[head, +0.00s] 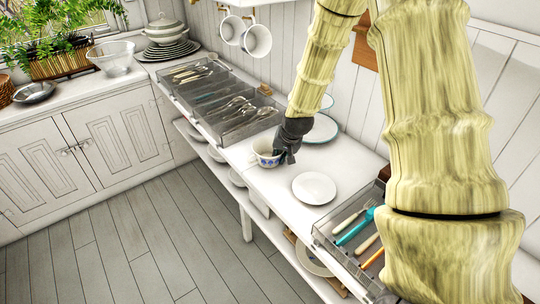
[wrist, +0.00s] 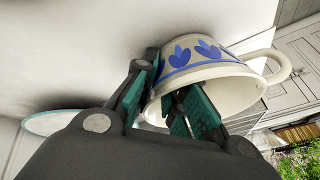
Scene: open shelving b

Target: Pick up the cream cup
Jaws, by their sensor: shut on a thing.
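The cream cup (head: 264,151) has a blue leaf pattern and a blue band. In the head view it is at the white counter (head: 262,179), beside a white plate. In the wrist view the cup (wrist: 222,62) shows large, with its handle to the right. My gripper (head: 283,152) is at the cup's right side. In the wrist view my gripper (wrist: 168,100) is shut on the cup's wall, with one teal-padded finger inside the cup and the other outside. I cannot tell whether the cup's base touches the counter.
A white plate (head: 314,188) lies in front of the cup; a blue-rimmed plate (head: 321,129) lies behind. Clear cutlery trays stand left (head: 235,118) and right (head: 347,241). White cups (head: 256,39) hang on the wall behind.

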